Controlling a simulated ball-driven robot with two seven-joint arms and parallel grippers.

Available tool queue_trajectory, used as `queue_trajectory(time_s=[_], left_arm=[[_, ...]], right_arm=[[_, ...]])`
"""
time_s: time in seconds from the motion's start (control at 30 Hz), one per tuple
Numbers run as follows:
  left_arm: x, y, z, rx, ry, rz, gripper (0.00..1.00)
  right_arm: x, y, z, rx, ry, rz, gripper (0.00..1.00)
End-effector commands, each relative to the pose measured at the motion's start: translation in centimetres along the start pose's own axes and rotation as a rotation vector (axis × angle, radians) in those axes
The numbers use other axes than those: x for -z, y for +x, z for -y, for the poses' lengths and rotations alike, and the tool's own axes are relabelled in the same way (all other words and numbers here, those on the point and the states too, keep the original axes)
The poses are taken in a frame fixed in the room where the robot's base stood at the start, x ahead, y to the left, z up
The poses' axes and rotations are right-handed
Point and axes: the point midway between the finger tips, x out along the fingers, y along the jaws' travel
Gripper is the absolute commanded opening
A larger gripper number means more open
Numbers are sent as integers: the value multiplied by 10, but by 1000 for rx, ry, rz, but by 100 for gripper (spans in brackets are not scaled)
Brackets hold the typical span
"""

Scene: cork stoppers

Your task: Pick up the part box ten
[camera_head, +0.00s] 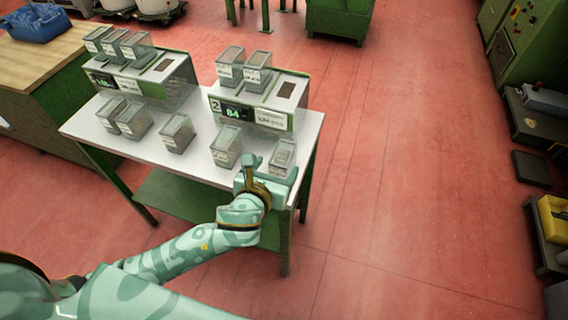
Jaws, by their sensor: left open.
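Several small clear part boxes with white labels stand on the white table (172,157). The labels are too small to read, so I cannot tell which is box ten. One part box (282,153) stands at the table's front right corner. My left gripper (270,170) is open right at the near side of this box, its fingers pointing toward it. I cannot tell whether they touch or reach around it. Another part box (227,147) stands just left of the gripper. My right gripper is not in view.
More part boxes, such as one box (177,133), stand further left. Two scale-like units, the right one (262,115) with a green display, carry further boxes. A wooden bench (40,66) with a blue crate (37,23) is at left.

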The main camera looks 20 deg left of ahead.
Motion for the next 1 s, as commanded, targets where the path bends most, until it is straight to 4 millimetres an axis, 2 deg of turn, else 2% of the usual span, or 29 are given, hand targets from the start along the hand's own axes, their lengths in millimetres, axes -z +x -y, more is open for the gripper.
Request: queue_trajectory(time_s=[0.03,0.1,0.33,0.5,0.6,0.87,0.97,1.0], left_arm=[[3,12,0,-1,-1,0,71],[3,23,0,-1,0,-1,71],[2,42,-2,1,-2,0,71],[5,72,-8,0,-2,-2,71],[4,83,-7,0,-3,-2,71],[1,85,-7,1,-1,-1,71],[1,85,-7,1,-1,-1,46],[1,85,-7,1,-1,-1,35]], right_arm=[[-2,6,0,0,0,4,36],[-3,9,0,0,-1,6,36],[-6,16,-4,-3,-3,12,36],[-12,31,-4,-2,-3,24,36],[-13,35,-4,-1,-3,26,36],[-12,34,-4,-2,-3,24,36],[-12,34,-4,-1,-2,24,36],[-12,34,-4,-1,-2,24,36]])
